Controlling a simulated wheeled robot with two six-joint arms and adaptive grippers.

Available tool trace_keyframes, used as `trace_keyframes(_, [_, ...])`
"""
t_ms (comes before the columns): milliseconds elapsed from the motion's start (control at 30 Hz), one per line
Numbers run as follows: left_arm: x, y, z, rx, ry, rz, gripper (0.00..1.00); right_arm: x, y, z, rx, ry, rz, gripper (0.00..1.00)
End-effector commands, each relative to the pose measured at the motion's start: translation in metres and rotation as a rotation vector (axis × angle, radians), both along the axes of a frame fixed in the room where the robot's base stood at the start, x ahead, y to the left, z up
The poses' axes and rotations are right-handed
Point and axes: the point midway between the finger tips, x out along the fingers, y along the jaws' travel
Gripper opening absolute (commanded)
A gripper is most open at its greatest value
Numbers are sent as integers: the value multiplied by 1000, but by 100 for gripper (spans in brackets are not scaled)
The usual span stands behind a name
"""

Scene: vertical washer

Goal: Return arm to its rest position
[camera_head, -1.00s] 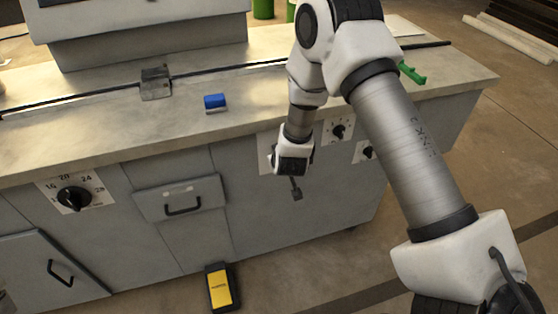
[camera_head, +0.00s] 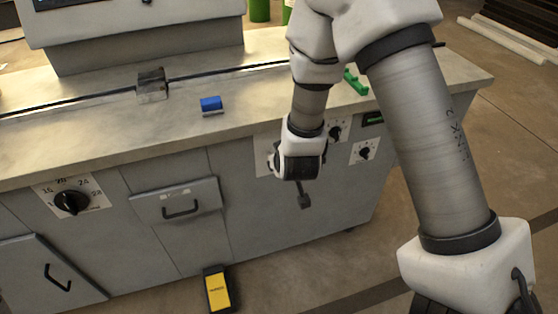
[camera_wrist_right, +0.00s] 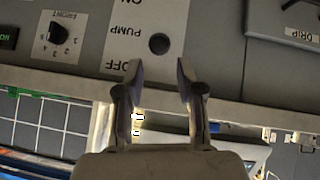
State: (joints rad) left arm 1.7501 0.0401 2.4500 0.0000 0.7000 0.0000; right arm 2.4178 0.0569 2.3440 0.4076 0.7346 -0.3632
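My right arm (camera_head: 425,140) comes in from the right and bends down in front of the machine's front panel. My right gripper (camera_head: 304,201) points down beside the panel, seen small and dark in the head view. In the right wrist view my right gripper (camera_wrist_right: 160,70) has its two fingers spread, with nothing between them. The fingers appear apart from the knob. My left arm and gripper are not in view.
The grey counter (camera_head: 90,145) carries a blue block (camera_head: 211,104), a metal block (camera_head: 152,84) and a green item (camera_head: 355,82). The front has a dial (camera_head: 72,202), a drawer (camera_head: 177,202) and a small knob (camera_head: 364,153). A yellow-black device (camera_head: 218,290) is on the floor.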

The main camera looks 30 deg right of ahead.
Motion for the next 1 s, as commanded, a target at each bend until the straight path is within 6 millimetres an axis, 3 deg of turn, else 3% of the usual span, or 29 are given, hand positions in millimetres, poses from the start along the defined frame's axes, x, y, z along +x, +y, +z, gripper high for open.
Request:
trace_keyframes(533, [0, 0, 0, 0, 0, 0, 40, -3, 1, 2, 1, 3, -1, 37])
trace_keyframes(667, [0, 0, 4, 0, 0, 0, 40, -18, 1, -26, -1, 75, 0, 37])
trace_keyframes(767, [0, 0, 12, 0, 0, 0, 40, -56, 2, -79, -1, 221, 9, 37])
trace_keyframes(900, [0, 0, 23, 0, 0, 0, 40, -148, 17, -159, 35, 489, 80, 37])
trace_keyframes(1000, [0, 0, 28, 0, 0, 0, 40, -216, 31, -195, 103, 650, 115, 37])
